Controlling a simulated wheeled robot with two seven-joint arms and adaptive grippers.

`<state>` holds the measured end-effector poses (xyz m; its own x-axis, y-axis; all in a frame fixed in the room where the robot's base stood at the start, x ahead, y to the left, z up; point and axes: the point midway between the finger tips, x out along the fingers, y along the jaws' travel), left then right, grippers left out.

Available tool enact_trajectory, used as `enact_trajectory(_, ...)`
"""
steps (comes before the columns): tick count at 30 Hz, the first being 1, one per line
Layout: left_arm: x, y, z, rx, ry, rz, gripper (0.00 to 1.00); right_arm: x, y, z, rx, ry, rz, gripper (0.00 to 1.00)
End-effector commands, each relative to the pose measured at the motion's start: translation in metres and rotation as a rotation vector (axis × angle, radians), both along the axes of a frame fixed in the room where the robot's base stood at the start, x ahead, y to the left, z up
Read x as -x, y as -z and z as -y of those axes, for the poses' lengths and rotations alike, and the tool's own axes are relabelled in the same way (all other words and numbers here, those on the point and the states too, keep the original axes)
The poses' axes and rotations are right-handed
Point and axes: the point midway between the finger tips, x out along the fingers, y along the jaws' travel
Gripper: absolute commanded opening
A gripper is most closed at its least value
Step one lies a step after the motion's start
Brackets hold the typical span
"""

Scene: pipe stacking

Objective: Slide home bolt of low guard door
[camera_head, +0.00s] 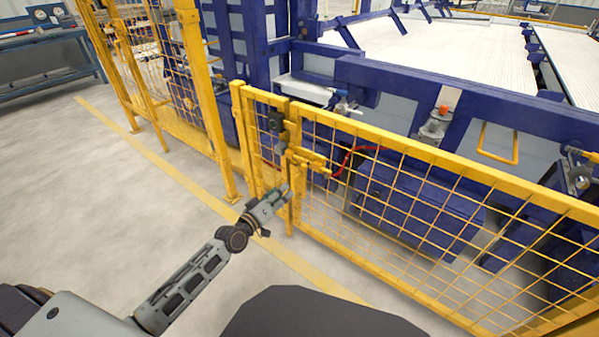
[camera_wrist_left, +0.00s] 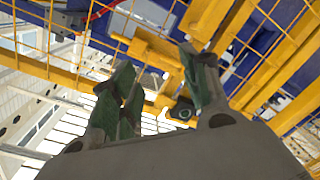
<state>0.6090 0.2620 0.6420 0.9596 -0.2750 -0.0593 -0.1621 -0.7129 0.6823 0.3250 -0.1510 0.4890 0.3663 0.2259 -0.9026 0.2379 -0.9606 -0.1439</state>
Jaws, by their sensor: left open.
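The low guard door (camera_head: 430,215) is a yellow frame with wire mesh, next to a short yellow fence panel (camera_head: 262,140). The yellow bolt (camera_head: 308,157) sits at the top of the door's post side, level with the gap between door and panel. It appears in the left wrist view as yellow bars (camera_wrist_left: 148,50) beyond the fingers. My left gripper (camera_head: 283,193) is open and empty, just below and in front of the bolt. Its green-padded fingers show in the left wrist view (camera_wrist_left: 160,82). I cannot tell how far the bolt is slid. My right gripper is out of view.
A black box (camera_head: 275,122) is on the fence post above the bolt. A red hose (camera_head: 350,160) and blue machine frame (camera_head: 410,205) stand behind the door. A taller yellow fence (camera_head: 205,95) is to the left. The grey floor (camera_head: 100,200) in front is clear.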

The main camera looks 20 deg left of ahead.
Motion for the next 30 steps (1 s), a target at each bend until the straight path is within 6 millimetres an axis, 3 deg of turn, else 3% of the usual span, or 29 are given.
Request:
enact_trajectory(10,0.0,-0.018,0.009,0.047,0.021,0.047,0.46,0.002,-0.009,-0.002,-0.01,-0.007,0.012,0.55)
enact_trajectory(30,-0.009,-0.018,0.011,0.048,0.021,0.048,0.46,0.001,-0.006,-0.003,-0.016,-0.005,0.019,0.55)
